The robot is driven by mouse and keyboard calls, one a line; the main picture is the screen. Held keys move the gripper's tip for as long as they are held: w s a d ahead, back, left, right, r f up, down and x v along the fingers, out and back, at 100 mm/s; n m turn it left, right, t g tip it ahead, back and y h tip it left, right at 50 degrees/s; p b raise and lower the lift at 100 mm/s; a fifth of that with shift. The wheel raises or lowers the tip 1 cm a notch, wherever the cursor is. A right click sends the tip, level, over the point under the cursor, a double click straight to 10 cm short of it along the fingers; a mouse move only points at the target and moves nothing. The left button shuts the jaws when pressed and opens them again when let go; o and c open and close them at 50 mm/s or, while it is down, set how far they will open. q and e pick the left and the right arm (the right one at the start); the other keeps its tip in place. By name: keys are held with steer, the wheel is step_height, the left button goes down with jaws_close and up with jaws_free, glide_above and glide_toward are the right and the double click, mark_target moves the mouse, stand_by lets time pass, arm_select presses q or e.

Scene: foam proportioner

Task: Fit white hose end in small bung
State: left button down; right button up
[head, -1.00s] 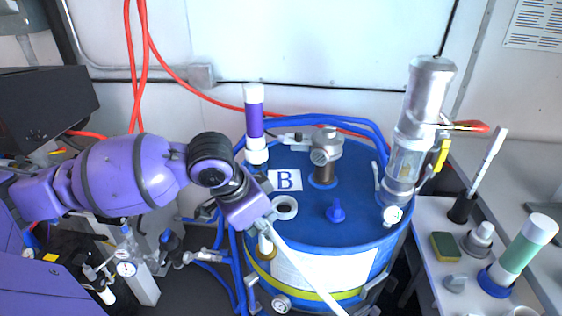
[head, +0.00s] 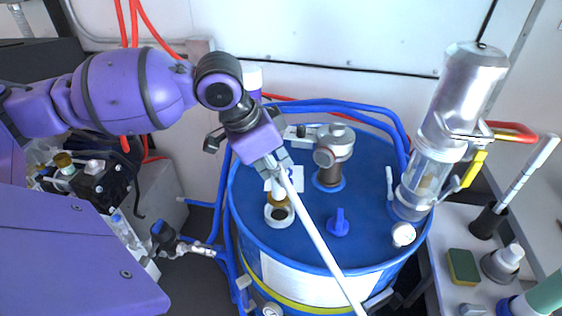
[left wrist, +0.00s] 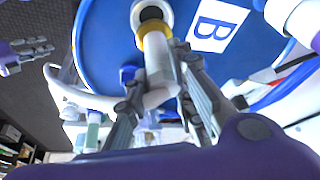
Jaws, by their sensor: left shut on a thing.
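My left gripper (head: 277,164) is shut on the white hose (head: 318,235) just behind its end, above the blue drum (head: 375,225). The hose end, with a gold collar (head: 277,199), points down towards the white ring of the small bung (head: 279,222). In the left wrist view the gold collar (left wrist: 155,40) overlaps the near edge of the white ring (left wrist: 137,14). The ring's dark opening still shows beside the collar, so the end appears outside it. I cannot tell whether they touch. The hose runs down to the right, in front of the drum.
A metal fitting (head: 334,150), a blue valve handle (head: 339,222) and a tall metal cylinder (head: 468,85) stand on the drum top. Blue hoses (head: 340,104) run around its back. A bench with a sponge (head: 463,266) is at the right.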

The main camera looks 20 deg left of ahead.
mark_target(278, 184)
arm_select(q)
step_height(278, 184, down, 4)
steer(key=shift+w+r+b, duration=0.15)
steer(key=shift+r+b, duration=0.05)
steer(key=shift+b, duration=0.5)
steer(key=shift+f+b, duration=0.3)
steer(key=shift+f, duration=0.15)
arm_select(e)
steer(key=shift+w+d+f, duration=0.3)
steer(key=shift+w+f, duration=0.1)
steer(key=shift+f, duration=0.2)
arm_select(q)
steer(key=shift+r, duration=0.1)
arm_select(e)
steer(key=shift+s, duration=0.25)
steer(key=shift+d+r, duration=0.15)
steer(key=shift+d, duration=0.05)
steer(key=shift+w, duration=0.1)
arm_select(q)
steer(key=shift+p, duration=0.3)
arm_select(e)
steer(key=shift+w+a+r, duration=0.15)
steer(key=shift+w+r, duration=0.25)
steer(key=shift+w, duration=0.2)
